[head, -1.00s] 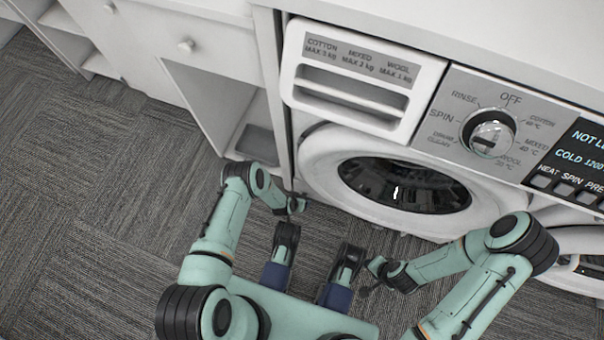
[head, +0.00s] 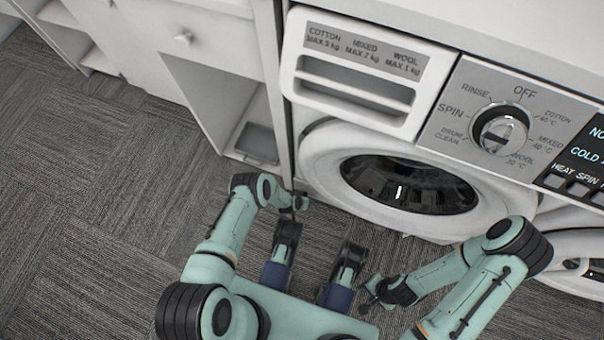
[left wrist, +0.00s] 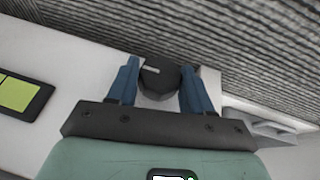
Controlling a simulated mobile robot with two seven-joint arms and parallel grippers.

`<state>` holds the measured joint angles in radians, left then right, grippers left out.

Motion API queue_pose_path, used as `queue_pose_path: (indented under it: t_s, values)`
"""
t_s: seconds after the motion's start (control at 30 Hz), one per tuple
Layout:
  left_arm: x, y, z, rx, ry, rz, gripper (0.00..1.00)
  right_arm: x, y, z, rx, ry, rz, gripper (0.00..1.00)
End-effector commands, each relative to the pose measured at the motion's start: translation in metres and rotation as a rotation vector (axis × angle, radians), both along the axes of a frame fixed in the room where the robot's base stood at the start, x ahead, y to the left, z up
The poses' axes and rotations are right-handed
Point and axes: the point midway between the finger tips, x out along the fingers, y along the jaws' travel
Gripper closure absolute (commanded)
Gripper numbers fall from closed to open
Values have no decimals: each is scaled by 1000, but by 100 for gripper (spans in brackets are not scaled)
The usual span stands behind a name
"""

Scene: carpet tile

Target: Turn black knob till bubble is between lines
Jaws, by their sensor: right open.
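The black knob (left wrist: 160,75) is round, with a pale mark on top, on a whitish base in the left wrist view. The two blue fingers of my left gripper (left wrist: 161,72) are on either side of it; I cannot tell whether they press on it. A yellow-green window (left wrist: 16,95) in a dark frame, crossed by a dark line, is at the left edge; no bubble can be made out. In the head view my left gripper (head: 297,205) is at the washer's lower left corner, and the knob is hidden. My right gripper (head: 367,295) is open and empty above the carpet.
The white washing machine (head: 330,190) has a round dark door, a detergent drawer (head: 352,85) and a silver dial (head: 500,130). White cabinets (head: 205,50) stand to the left. A second round door (head: 575,265) is at the right. Grey carpet (head: 80,230) is clear at lower left.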

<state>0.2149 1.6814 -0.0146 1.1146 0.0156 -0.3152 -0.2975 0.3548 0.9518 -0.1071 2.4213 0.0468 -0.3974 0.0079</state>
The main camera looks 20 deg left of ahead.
Motion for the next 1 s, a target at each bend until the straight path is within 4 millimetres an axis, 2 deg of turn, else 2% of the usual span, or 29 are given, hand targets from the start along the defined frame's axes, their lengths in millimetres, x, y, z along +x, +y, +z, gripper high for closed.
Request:
queue_pose_path:
  t_s: [0.23, 0.7, 1.0]
  values:
    - [-3, -4, -2, 37, 7, -8, 80, 0, 0, 0, 1, -2, 1, 57]
    - [-8, -4, -5, 289, 8, -10, 80, 0, 0, 0, 1, -2, 1, 57]
    - [-7, -2, -4, 370, 2, -2, 80, 0, 0, 0, 1, -2, 1, 57]
